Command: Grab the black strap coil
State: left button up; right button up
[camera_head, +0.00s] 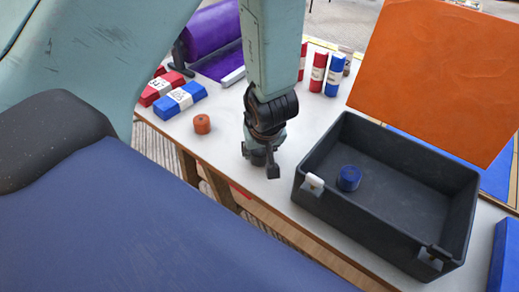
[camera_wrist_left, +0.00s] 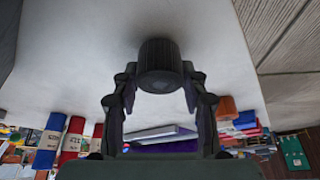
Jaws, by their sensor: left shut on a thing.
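The black strap coil (camera_wrist_left: 158,62) is a short, dark ribbed cylinder on the pale tabletop in the left wrist view. It sits between the two fingertips of my left gripper (camera_head: 262,165), which are closed against its sides. In the head view the left gripper points down at the white table, left of the dark crate, and the coil is largely hidden by the gripper. I cannot tell whether the coil is lifted. My right gripper is not in view.
A dark open crate (camera_head: 400,224) stands right of the gripper, with a blue coil (camera_head: 348,178) inside. An orange coil (camera_head: 202,123) is to the left. The white table (camera_head: 225,150) also bears red and blue packs and a purple roll (camera_head: 210,32). An orange panel (camera_head: 435,75) rises behind.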

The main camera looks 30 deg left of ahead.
pick_arm(q)
notch_tip(320, 180, up, 10)
jog(key=p, duration=0.7)
jog(key=shift+f, duration=0.25)
